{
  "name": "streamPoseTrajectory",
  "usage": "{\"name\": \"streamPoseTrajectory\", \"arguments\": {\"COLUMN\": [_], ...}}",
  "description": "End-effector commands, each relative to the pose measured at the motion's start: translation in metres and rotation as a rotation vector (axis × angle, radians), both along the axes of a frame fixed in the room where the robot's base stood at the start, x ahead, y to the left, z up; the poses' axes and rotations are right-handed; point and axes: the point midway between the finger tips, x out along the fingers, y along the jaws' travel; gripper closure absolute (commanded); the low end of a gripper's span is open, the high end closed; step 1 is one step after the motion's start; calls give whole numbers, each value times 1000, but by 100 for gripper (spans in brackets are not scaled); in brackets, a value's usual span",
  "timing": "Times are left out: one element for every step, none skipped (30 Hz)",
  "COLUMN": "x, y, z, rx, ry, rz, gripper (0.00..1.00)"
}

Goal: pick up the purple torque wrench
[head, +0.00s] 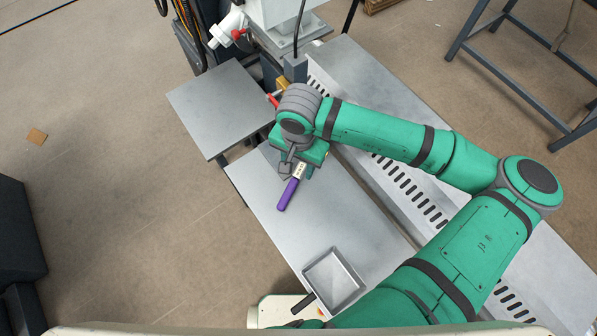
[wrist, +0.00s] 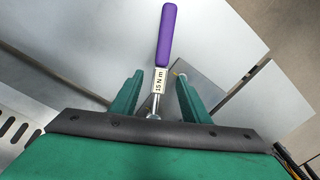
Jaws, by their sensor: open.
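The torque wrench has a purple handle (head: 288,194) and a pale shaft, and lies on the grey metal table, its handle pointing toward the lower left in the head view. My gripper (wrist: 156,92) is open, with one green finger on each side of the shaft and a gap on both sides. In the head view my gripper (head: 292,168) is over the shaft end and hides the wrench's head.
A metal tray (head: 334,281) stands on the near part of the table (head: 330,215). A separate grey plate (head: 222,108) is at the upper left. A slotted rail (head: 400,180) runs along the right. A machine (head: 285,18) stands at the back. The table left of the wrench is clear.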

Motion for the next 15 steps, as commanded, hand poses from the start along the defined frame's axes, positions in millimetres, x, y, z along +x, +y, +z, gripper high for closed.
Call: {"name": "streamPoseTrajectory", "arguments": {"x": [0,0,0,0,0,0,0,0,0,0,0,0,0,0,0], "y": [1,1,1,1,1,1,1,1,1,1,1,0,0,0,0], "z": [-7,-11,-15,-18,-20,-22,-23,-23,-24,-24,-24,-23,-23,-24,-23], "rx": [2,2,2,2,2,1,1,1,1,1,0,0,0,0,1], "ry": [2,1,2,2,1,0,0,0,0,0,0,0,0,0,0], "rz": [-2,-2,-2,-1,0,1,1,1,1,1,0,0,-1,-1,-2], "gripper": [58,58,58,58,58,58,58,58,58,58,58,58,58,58,67]}}
